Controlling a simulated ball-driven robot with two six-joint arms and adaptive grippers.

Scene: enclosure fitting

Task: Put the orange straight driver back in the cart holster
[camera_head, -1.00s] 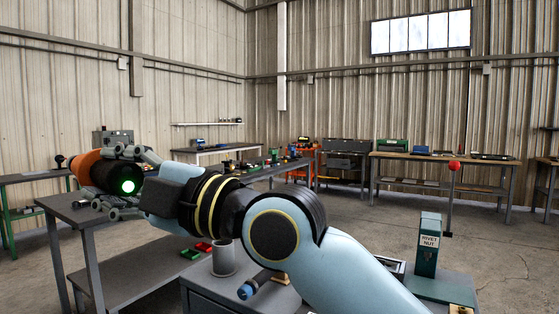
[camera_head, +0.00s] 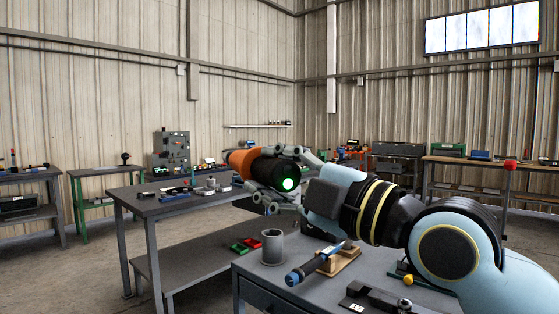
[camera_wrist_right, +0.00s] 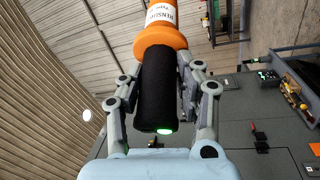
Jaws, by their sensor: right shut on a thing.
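The orange and black straight driver (camera_head: 240,160) is in my right gripper (camera_head: 264,172), in the air and lying roughly level. Its orange end points left and away, and a green light glows at its near black end. In the right wrist view the gripper fingers (camera_wrist_right: 160,68) close on both sides of the black grip (camera_wrist_right: 158,92), and the orange collar (camera_wrist_right: 160,42) lies beyond them. A grey cylindrical cup, seemingly the holster (camera_head: 272,249), stands upright on the cart (camera_head: 262,283), below the driver and apart from it. My left gripper is not in view.
A blue and black tool (camera_head: 312,266) lies across a wooden stand (camera_head: 340,262) right of the cup. A grey workbench (camera_head: 140,206) with small parts stands at left.

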